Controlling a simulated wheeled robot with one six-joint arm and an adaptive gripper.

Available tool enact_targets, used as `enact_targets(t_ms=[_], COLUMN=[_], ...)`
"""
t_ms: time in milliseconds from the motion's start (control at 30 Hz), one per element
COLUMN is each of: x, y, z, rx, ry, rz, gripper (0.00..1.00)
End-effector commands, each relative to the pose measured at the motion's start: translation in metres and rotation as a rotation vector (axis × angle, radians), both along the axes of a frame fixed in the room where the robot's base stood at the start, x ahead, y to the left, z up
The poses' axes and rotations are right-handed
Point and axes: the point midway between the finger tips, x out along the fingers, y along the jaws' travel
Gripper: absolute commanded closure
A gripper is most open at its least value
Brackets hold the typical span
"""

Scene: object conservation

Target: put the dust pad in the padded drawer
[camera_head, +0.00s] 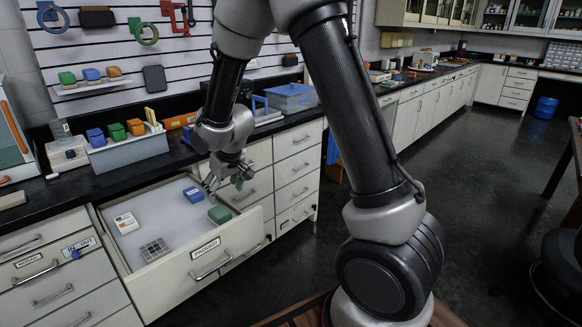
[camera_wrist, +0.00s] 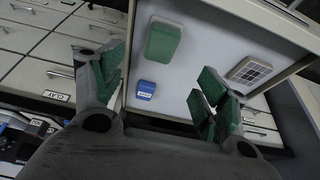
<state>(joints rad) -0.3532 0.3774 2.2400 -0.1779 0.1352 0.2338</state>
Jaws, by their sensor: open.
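The padded drawer (camera_head: 170,212) is pulled open, with a "PADDED" label on its front and a pale lining. A green rounded pad (camera_head: 219,214) lies in it near the right side; it may be the dust pad, but no label on it is readable. It also shows in the wrist view (camera_wrist: 163,42). My gripper (camera_head: 228,182) is over the drawer's back right part. In the wrist view my gripper (camera_wrist: 162,72) has its green-lined fingers spread wide, with nothing between them. The green pad lies beyond the fingertips, apart from them.
The drawer also holds a blue box (camera_head: 193,194), a white-and-red box (camera_head: 126,222) and a gridded grey piece (camera_head: 155,249). On the counter behind are a bin with coloured blocks (camera_head: 125,150) and a blue tray (camera_head: 291,97). The drawer's middle is clear.

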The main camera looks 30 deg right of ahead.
Motion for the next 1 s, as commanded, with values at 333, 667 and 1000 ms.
enact_targets(t_ms=[333,667,1000], x=[-0.076,-0.242,-0.311], y=[-0.092,-0.168,-0.179], z=[0.126,0.205,0.210], rx=[-0.021,-0.013,0.000], ry=[-0.018,0.002,0.018], rz=[-0.130,-0.260,-0.294], gripper=[0.26,0.26,0.26])
